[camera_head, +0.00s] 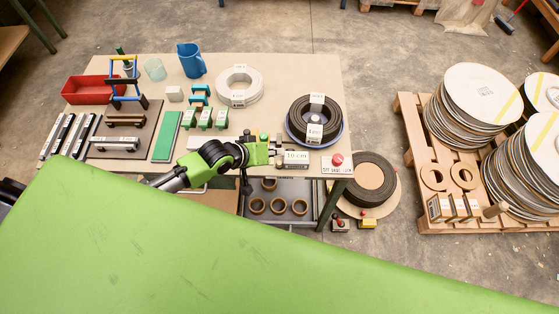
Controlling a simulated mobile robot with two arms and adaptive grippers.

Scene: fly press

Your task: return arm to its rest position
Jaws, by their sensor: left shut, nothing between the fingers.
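My left arm comes in from the left over the front edge of the work table (268,68). Its green and black left gripper (277,150) is shut and empty. It points right, just left of a small white card marked 10 cm (296,158). I cannot tell whether the fingertips touch anything. My right gripper is not in view.
A black coil (300,124), a white coil (240,84), a blue jug (191,60) and a red bin (88,89) stand on the table. A red button (337,160) sits at its front right corner. A broad green surface (200,250) fills the foreground. Pallets with discs stand right.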

